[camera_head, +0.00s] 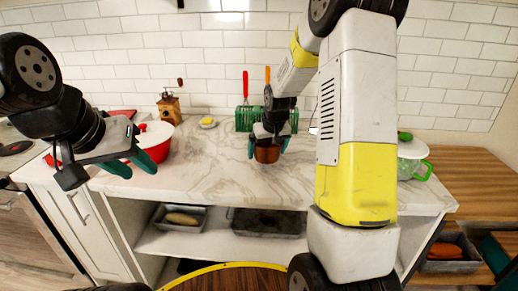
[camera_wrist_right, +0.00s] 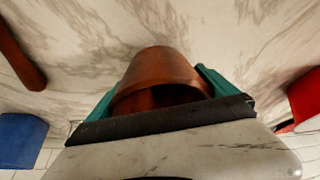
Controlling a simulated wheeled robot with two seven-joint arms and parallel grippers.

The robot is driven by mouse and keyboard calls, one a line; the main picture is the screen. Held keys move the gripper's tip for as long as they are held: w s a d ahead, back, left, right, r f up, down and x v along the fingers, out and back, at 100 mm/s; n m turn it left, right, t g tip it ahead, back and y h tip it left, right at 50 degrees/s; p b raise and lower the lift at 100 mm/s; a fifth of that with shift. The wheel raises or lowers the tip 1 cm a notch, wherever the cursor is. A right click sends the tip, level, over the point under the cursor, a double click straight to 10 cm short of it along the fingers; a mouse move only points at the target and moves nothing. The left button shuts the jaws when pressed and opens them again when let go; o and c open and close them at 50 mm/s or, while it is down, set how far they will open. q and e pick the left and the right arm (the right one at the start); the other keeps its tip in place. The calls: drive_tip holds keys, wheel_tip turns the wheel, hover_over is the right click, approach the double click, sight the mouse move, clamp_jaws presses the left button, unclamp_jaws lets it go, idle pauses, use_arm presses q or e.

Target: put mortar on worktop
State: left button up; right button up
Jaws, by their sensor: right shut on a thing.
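The mortar (camera_head: 267,154) is a brown, cup-shaped vessel over the marble worktop (camera_head: 200,178). My right gripper (camera_head: 268,148) is shut on it, with teal fingers on both its sides. In the right wrist view the mortar (camera_wrist_right: 165,75) sits between the fingers, its rim facing the camera and its inside dark. I cannot tell whether its base touches the worktop. My left gripper (camera_head: 130,167) is open and empty at the left, in front of the red pot.
A red pot (camera_head: 155,143), a wooden grinder (camera_head: 170,107) and a green rack (camera_head: 245,119) stand at the back. A pale green pot (camera_head: 412,158) is at the right. Trays (camera_head: 265,222) sit on the shelf below. The front middle of the worktop is clear.

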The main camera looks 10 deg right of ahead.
drive_tip(key=w, duration=0.1)
drive_tip(key=w+d, duration=0.1)
drive_tip(key=w, duration=0.1)
drive_tip(key=shift+f, duration=1.9)
drive_tip(key=shift+s+f, duration=0.1)
drive_tip(key=o, duration=1.4)
drive_tip(key=shift+c, duration=0.2)
